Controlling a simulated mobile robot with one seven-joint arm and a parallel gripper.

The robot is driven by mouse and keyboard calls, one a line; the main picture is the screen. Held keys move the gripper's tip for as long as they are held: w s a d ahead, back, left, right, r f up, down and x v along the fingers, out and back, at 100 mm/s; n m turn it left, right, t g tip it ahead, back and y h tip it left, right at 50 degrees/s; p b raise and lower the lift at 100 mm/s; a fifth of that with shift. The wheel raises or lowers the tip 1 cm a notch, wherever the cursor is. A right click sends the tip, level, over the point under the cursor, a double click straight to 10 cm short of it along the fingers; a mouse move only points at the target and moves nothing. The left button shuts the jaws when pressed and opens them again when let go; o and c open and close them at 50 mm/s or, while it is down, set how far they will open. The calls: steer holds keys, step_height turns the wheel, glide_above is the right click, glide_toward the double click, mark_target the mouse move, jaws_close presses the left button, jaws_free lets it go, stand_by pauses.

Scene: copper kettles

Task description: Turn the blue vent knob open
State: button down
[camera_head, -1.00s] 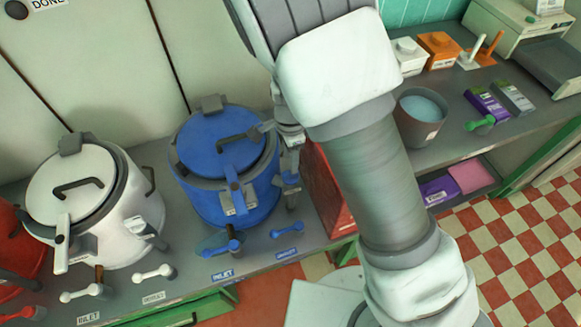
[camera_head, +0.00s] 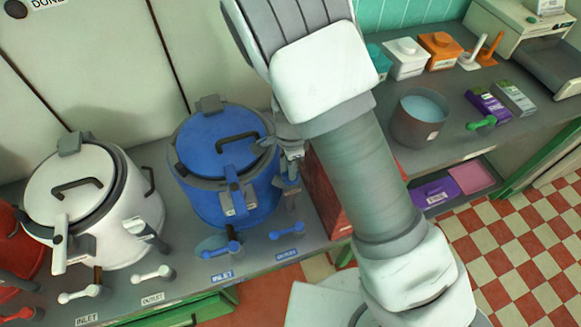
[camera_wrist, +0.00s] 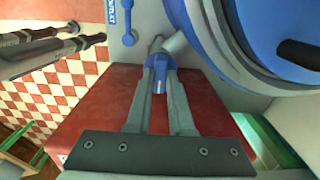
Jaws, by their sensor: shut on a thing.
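The blue kettle (camera_head: 212,197) stands upright on the grey counter with its lid down. My gripper (camera_head: 290,160) is at the kettle's right side, partly hidden by my arm. In the wrist view, my gripper (camera_wrist: 161,80) is shut on the blue vent knob (camera_wrist: 160,62). The knob sits between the two fingertips, at the end of a short grey pipe that comes off the kettle (camera_wrist: 185,20). The knob cannot be made out clearly in the head view. How far it is turned cannot be told.
Blue inlet (camera_head: 222,249) and outlet (camera_head: 288,232) handles lie in front of the kettle. A white kettle (camera_head: 125,225) stands to its left. A red block (camera_head: 325,190) is close on the right, under my gripper. A grey pot (camera_head: 418,122) stands farther right.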

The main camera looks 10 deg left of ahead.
steer(key=shift+n, duration=0.3)
steer(key=n, duration=0.3)
steer(key=shift+b, duration=0.4)
steer(key=n+b, duration=0.1)
steer(key=n, duration=0.4)
steer(key=n+b, duration=0.1)
steer(key=n, duration=0.3)
steer(key=shift+n+b, duration=0.3)
steer(key=shift+b, duration=0.05)
steer(key=shift+n+b, duration=0.55)
steer(key=shift+n, duration=1.75)
steer(key=c, duration=0.8)
jaws_free()
